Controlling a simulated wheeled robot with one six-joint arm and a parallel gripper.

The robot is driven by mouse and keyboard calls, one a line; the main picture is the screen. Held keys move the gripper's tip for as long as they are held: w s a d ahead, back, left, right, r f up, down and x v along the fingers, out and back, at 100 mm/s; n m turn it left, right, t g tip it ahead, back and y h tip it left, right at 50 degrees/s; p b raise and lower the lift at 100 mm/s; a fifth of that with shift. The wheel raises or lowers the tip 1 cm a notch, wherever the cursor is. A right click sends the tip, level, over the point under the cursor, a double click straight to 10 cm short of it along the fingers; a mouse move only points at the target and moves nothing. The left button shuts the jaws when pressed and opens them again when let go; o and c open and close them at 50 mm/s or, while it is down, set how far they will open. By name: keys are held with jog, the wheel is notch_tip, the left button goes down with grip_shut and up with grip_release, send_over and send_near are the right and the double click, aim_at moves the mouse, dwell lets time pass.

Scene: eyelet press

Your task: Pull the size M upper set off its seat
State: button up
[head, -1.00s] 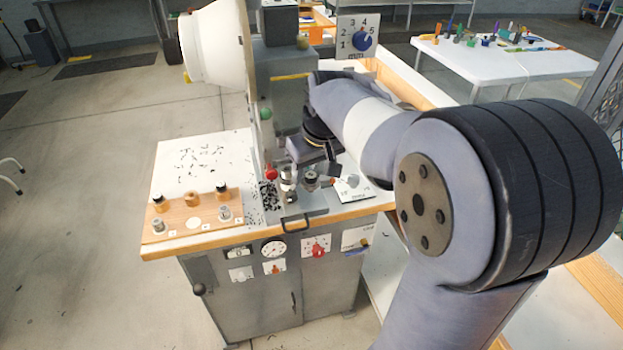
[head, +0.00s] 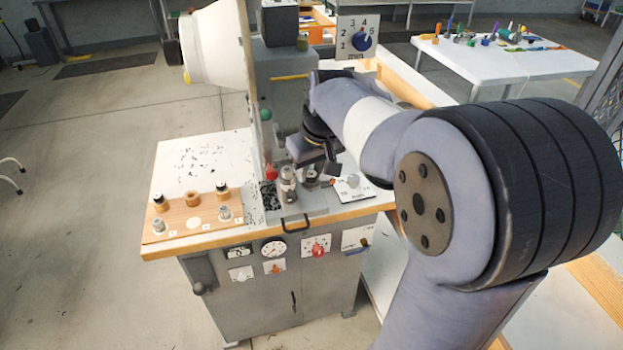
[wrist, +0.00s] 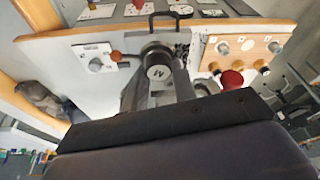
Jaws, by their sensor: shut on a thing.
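The size M upper set (wrist: 159,72) is a dark grey cylinder with a white M on its end, below the middle of the upper half in the wrist view. A paler metal part shows just beyond it. My gripper (wrist: 158,88) has its grey fingers on either side of the set and is shut on it. In the head view my gripper (head: 318,166) is at the press, just above the front of the worktop. The seat is mostly hidden by the gripper, so I cannot tell whether the set touches it.
A metal cylinder (head: 288,184) stands just left of my gripper. A red knob (head: 271,172) and a tray of small black eyelets (head: 269,195) are beside it. A wooden board (head: 180,222) with several die sets lies at left. A white plate with a grey knob (head: 353,181) is at right.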

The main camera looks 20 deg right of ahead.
aim_at(311, 174)
jog(key=shift+r+p, duration=0.45)
jog(key=shift+r, duration=0.1)
jog(key=shift+r+p, duration=2.55)
jog(key=shift+r, duration=0.45)
